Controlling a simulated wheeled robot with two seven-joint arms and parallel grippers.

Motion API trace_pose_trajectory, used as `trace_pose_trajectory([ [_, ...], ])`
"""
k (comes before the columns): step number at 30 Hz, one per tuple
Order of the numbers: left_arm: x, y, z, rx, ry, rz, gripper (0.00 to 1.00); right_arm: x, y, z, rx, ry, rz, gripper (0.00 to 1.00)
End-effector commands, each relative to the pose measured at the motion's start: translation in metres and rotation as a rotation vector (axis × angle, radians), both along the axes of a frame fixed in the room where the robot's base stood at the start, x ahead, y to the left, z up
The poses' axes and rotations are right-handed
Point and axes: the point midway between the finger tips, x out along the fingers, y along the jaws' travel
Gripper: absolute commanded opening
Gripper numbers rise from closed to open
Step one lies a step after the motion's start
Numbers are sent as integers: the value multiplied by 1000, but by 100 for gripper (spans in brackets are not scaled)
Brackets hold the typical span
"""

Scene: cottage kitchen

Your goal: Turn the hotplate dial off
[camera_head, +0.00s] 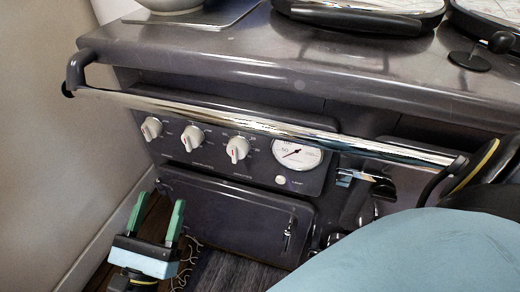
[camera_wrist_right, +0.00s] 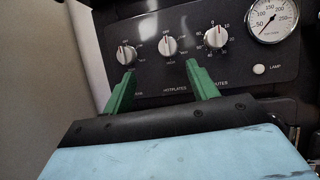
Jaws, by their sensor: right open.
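The hotplate dial (camera_head: 192,138) is the middle of three white knobs on the dark range's control panel. In the right wrist view the hotplate dial (camera_wrist_right: 168,46) sits above the word HOTPLATES; its exact setting is too small to read. My right gripper (camera_head: 160,208) has green fingers, spread apart and empty, below and left of the dial in the head view. In the right wrist view the right gripper's fingertips (camera_wrist_right: 160,72) point at the panel, one on each side of the dial and lower than it, apart from it. My left gripper does not show.
A left knob (camera_head: 151,128), a minutes knob (camera_head: 237,149) and a round gauge (camera_head: 297,154) flank the dial. A chrome rail (camera_head: 260,124) runs across the front above the panel. An oven door (camera_head: 230,215) lies below; a wall (camera_head: 45,130) stands at left.

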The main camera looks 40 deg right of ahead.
Motion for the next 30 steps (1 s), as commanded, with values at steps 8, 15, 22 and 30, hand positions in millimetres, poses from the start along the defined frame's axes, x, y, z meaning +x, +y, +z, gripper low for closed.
trace_pose_trajectory([
  [8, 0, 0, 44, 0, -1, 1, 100, 18, 7, 14, -285, 187, 56, 59],
  [15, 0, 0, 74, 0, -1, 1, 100, 29, 14, 10, -533, 347, 104, 59],
  [22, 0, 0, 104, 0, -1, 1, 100, 35, 19, -2, -777, 502, 151, 59],
  [30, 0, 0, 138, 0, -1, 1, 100, 33, 21, -25, -1068, 679, 213, 59],
])
